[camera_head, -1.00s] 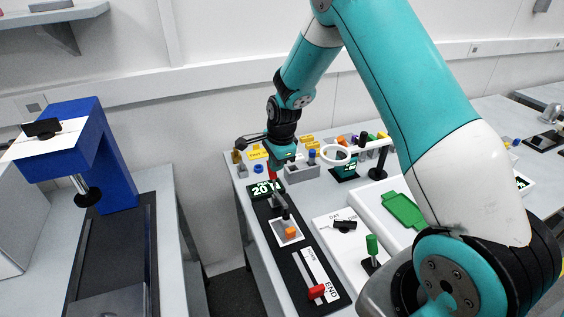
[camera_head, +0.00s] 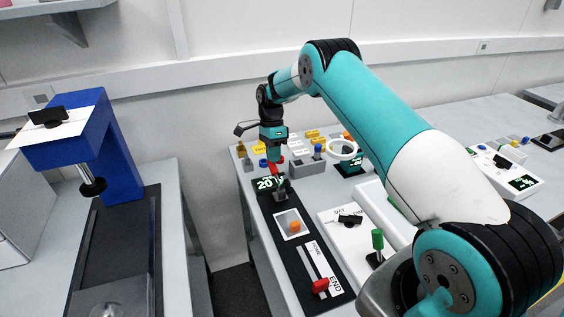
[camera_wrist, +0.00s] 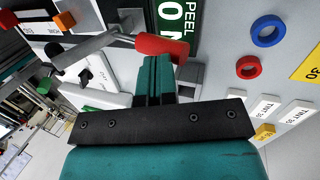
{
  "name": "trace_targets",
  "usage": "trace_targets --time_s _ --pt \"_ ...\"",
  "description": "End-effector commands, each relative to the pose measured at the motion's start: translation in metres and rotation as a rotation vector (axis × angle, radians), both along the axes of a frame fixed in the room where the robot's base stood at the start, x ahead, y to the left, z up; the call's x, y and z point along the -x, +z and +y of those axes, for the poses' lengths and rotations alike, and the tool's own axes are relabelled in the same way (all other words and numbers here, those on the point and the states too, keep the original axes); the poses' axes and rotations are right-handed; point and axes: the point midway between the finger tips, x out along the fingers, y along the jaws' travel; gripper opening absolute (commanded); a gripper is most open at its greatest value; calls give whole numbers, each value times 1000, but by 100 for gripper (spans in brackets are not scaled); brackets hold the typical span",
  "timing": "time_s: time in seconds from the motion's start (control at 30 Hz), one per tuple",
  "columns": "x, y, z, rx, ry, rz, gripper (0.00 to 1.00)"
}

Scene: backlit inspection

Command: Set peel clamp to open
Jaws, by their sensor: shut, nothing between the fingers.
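The peel clamp is a grey lever (camera_head: 281,188) with a red handle (camera_head: 277,168), at the far end of a black base beside a green "20 N" display (camera_head: 266,184). In the wrist view the red handle (camera_wrist: 162,46) lies across the tips of my gripper's fingers, and the grey lever arm (camera_wrist: 85,48) runs left from it. My gripper (camera_head: 275,153) is shut and empty, right at the handle. I cannot tell whether the fingers touch it. An orange block (camera_head: 295,226) sits on a white plate (camera_head: 285,232) nearer on the base.
A red slider (camera_head: 320,286) marked HOME and END is at the base's near end. Blue (camera_wrist: 268,31) and red (camera_wrist: 250,67) rings lie beyond the gripper.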

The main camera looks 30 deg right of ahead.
Motion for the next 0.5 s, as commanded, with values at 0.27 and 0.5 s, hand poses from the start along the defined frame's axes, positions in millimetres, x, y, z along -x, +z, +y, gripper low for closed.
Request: trace_targets --time_s 0.27,0.5 --pt "-7 -12 -2 0 0 -1 0" --pt "-8 -13 -2 0 0 -2 0"
